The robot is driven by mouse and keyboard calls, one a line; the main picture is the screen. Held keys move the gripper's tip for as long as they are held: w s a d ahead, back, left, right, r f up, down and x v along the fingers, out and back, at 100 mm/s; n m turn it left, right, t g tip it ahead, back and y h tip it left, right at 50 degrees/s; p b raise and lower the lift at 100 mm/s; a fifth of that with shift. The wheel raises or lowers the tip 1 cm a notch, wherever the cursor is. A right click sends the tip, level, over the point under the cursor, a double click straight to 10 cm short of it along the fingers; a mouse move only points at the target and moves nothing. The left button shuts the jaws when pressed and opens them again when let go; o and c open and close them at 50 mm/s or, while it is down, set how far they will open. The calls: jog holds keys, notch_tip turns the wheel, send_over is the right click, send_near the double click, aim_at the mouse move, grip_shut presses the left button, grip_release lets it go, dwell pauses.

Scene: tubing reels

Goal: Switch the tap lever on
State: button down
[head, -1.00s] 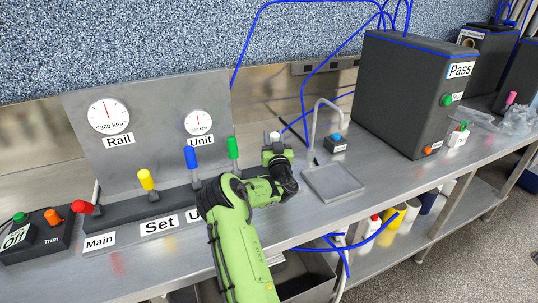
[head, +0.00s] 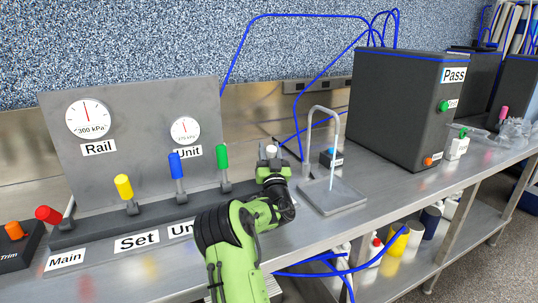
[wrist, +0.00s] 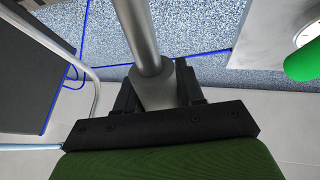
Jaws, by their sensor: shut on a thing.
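The tap lever is a grey metal shaft (wrist: 140,35), seen close up between my jaws in the wrist view. In the head view only its white top (head: 271,149) shows above my gripper (head: 272,164). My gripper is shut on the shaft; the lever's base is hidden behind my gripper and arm. The tap's curved spout (head: 338,125) stands just to the right, over a square grey basin (head: 345,196). A thin pale blue stream (head: 332,174) falls from the spout into the basin. The spout also shows at the left of the wrist view (wrist: 93,98).
A green lever (head: 222,156) stands close to the left of my gripper. Blue (head: 175,165), yellow (head: 124,187) and red (head: 48,214) levers stand further left, below the gauge panel (head: 140,120). A dark box (head: 392,110) stands behind the basin to the right.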

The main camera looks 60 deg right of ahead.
jog(key=c, duration=0.8)
grip_release()
jog(key=shift+s, duration=0.1)
jog(key=s+a, duration=0.5)
jog(key=a, duration=0.1)
jog(key=s+a, duration=0.3)
jog(key=shift+s+a+f, duration=0.3)
jog(key=shift+s+a, duration=0.05)
